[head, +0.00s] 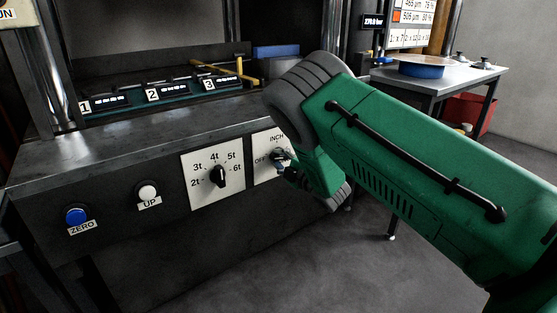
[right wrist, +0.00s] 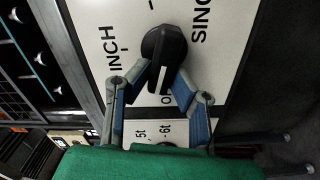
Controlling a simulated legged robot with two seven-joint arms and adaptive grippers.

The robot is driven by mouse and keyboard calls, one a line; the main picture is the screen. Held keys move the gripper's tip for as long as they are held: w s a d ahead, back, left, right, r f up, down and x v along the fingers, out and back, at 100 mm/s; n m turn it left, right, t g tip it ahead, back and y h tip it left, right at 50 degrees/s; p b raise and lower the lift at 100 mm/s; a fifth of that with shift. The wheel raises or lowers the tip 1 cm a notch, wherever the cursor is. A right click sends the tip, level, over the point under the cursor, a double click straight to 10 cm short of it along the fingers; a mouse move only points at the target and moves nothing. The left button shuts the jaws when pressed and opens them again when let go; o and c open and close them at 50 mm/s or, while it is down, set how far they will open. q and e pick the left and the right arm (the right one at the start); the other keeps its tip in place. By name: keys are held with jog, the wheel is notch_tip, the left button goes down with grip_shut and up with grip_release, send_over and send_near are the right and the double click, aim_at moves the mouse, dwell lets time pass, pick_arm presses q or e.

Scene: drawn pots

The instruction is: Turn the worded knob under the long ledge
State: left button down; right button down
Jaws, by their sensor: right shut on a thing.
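The worded knob (right wrist: 165,45) is black, on a white plate with INCH, SING and a partly hidden label starting with O in the right wrist view. Its narrow end lies toward the O label. In the head view its plate (head: 262,172) shows INCH and OFF, and my right gripper covers much of it. My right gripper (right wrist: 163,76) is shut on the knob, with a blue-grey finger on each side. It also shows in the head view (head: 283,165). The long ledge (head: 130,140) is the dark metal bench edge above the knobs. My left gripper is not in view.
A second black knob (head: 217,176), marked 2t to 6t, sits just left of the worded plate. A white UP button (head: 147,191) and a blue ZERO button (head: 76,215) are farther left. A side table (head: 440,77) stands behind my right arm. Open floor lies below.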

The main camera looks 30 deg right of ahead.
jog(key=shift+s+a+f, duration=0.1)
jog(key=shift+a+f, duration=0.05)
jog(key=shift+f, duration=0.2)
jog(key=c, duration=1.5)
grip_release()
jog(key=shift+o, duration=0.3)
jog(key=shift+r, duration=0.1)
jog(key=shift+r, duration=0.1)
jog(key=shift+s, duration=0.25)
jog(key=s+d, duration=0.1)
jog(key=s, duration=1)
jog(key=shift+s, duration=0.15)
